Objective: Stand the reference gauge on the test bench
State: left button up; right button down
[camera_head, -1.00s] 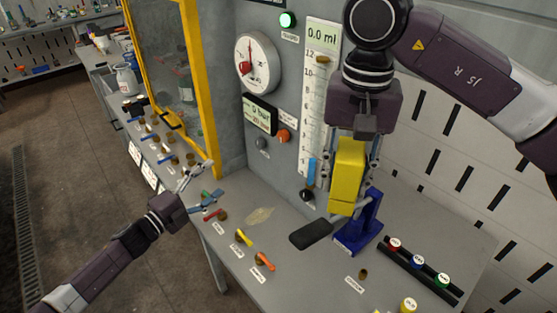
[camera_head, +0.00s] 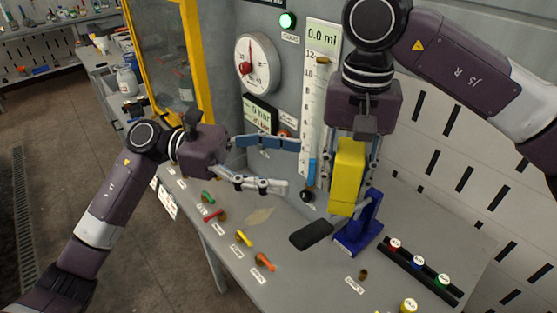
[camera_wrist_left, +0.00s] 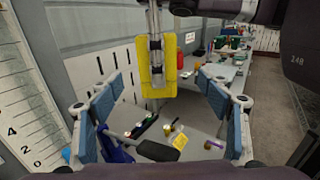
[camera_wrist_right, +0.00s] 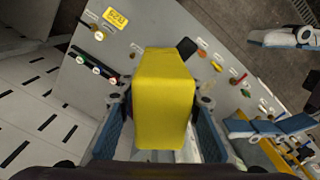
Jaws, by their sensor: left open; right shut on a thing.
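A tall yellow block (camera_head: 347,175), which looks like the reference gauge, is upright in my right gripper (camera_head: 350,190). My right gripper is shut on its sides, and the block also fills the middle of the right wrist view (camera_wrist_right: 165,95). It hangs above the grey test bench (camera_head: 285,250), next to a blue stand (camera_head: 365,225); whether they touch I cannot tell. My left gripper (camera_head: 287,164) is open and empty, left of the block and pointing toward it. In the left wrist view the block (camera_wrist_left: 157,68) shows beyond and between the open fingers.
A black paddle (camera_head: 310,235) sticks out left of the blue stand. A black rack (camera_head: 425,270) with red, blue and green caps lies at the right. Coloured levers (camera_head: 243,238) line the front edge. The panel with dial (camera_head: 257,63) and scale rises behind.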

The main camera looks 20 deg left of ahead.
aim_at(350, 174)
pick_arm(q)
jog(key=d, duration=1.1)
jog(key=shift+w+d, duration=0.15)
jog(key=shift+d, duration=0.1)
jog(key=c, duration=1.5)
pick_arm(e)
jog(key=shift+w, duration=0.1)
pick_arm(q)
jog(key=shift+r, duration=0.1)
jog(key=shift+c, duration=0.2)
pick_arm(e)
jog(key=c, duration=1.3)
grip_release()
jog(key=shift+r, duration=0.1)
